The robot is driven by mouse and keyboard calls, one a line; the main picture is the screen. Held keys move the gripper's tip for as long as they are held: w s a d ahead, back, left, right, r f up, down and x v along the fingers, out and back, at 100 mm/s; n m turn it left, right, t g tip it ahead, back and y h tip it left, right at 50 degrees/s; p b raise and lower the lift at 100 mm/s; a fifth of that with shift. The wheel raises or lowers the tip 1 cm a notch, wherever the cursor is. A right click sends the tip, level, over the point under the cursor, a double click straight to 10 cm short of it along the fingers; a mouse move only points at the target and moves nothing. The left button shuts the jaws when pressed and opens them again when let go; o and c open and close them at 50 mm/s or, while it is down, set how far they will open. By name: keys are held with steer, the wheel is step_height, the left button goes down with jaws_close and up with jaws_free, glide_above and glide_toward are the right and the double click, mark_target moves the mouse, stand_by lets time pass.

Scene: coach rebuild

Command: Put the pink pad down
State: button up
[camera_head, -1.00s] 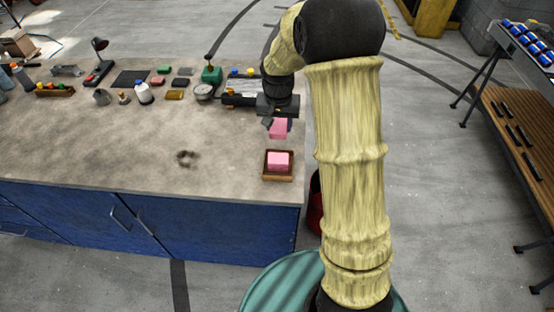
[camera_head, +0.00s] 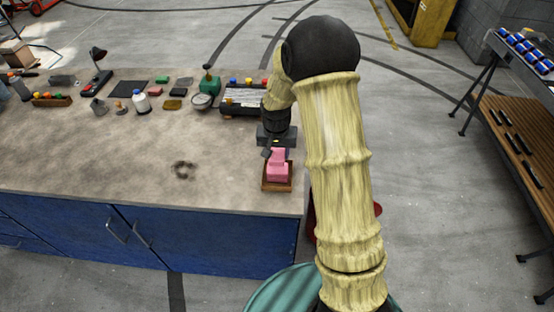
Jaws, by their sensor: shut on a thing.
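My gripper (camera_head: 273,152) is shut on a pink pad (camera_head: 277,156) near the right end of the workbench. A small brown wooden tray (camera_head: 277,189) stands below it on the bench top. A second pink block (camera_head: 277,173) sits in the tray. The held pad overlaps the top of this block in the picture, and I cannot tell whether the two touch. My gripper's fingers are small and partly hidden against the pad.
The workbench (camera_head: 110,150) has a wide clear area left of the tray. A white bottle (camera_head: 141,103), a round gauge (camera_head: 202,101), a green block (camera_head: 209,85) and a black rack (camera_head: 241,98) stand along its back. A slatted bench (camera_head: 520,150) is at the right.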

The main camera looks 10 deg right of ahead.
mark_target(277, 168)
steer(key=shift+f, duration=0.25)
steer(key=shift+f+p, duration=0.4)
steer(key=shift+f, duration=1.5)
steer(key=shift+f, duration=0.2)
steer(key=o, duration=1)
steer(key=shift+r, duration=0.1)
steer(key=shift+o, duration=0.2)
